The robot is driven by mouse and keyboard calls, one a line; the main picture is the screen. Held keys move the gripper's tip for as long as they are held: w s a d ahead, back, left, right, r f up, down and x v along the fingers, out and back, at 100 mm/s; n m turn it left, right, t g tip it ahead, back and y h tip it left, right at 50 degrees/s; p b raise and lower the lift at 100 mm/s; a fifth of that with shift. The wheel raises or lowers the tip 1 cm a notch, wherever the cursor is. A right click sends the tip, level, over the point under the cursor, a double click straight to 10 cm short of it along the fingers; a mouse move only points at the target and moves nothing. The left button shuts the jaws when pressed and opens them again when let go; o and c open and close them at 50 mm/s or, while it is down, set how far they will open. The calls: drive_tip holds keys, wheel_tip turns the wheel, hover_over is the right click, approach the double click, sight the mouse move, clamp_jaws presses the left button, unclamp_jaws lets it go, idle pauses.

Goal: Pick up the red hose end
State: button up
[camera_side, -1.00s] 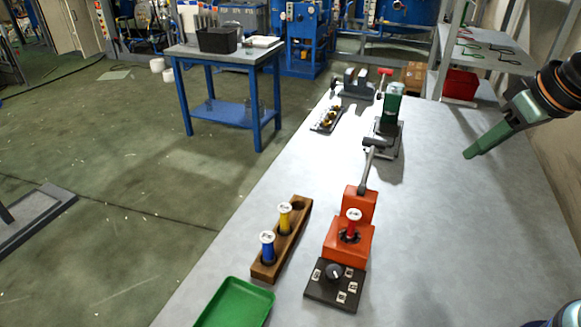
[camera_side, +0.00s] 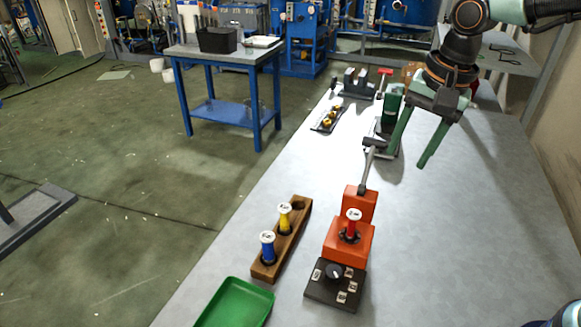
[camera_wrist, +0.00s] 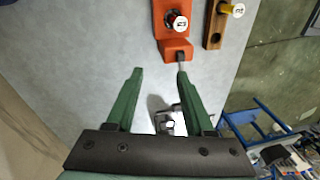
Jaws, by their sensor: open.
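The red hose end (camera_side: 351,228), a red cylinder with a white labelled cap, stands upright in an orange block (camera_side: 346,243) on the grey bench. In the wrist view, its white cap (camera_wrist: 180,22) shows near the top, above the gap between my fingers. My gripper (camera_side: 408,158) is open and empty, with its two green fingers pointing down above the bench. It is well behind and to the right of the red hose end in the side view. The open fingers also show in the wrist view (camera_wrist: 160,73). Nothing is between the fingertips.
A wooden rack (camera_side: 297,230) beside the block holds a yellow hose end (camera_side: 284,216) and a blue one (camera_side: 267,246). A black dial box (camera_side: 318,294) and green tray (camera_side: 230,303) lie in front. A grey rod (camera_side: 367,168) rises behind the block. The bench's right side is clear.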

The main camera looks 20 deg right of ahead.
sight(354, 214)
drive_tip(key=a+f+m, duration=0.1)
drive_tip(key=a+m, duration=0.1)
drive_tip(key=w+a+f+m+g, duration=0.1)
drive_tip(key=a+f+m, duration=0.1)
drive_tip(key=a, duration=0.1)
drive_tip(key=w+a+f+m+g, duration=0.1)
drive_tip(key=a+f+m, duration=0.1)
drive_tip(key=shift+w+a+f+m+h, duration=0.2)
drive_tip(key=shift+m+h, duration=0.1)
drive_tip(key=shift+m, duration=0.1)
wheel_tip(354, 214, down, 12)
drive_tip(key=shift+w+d+r, duration=0.1)
drive_tip(key=shift+d, duration=0.05)
drive_tip(key=shift+c, duration=0.3)
clamp_jaws()
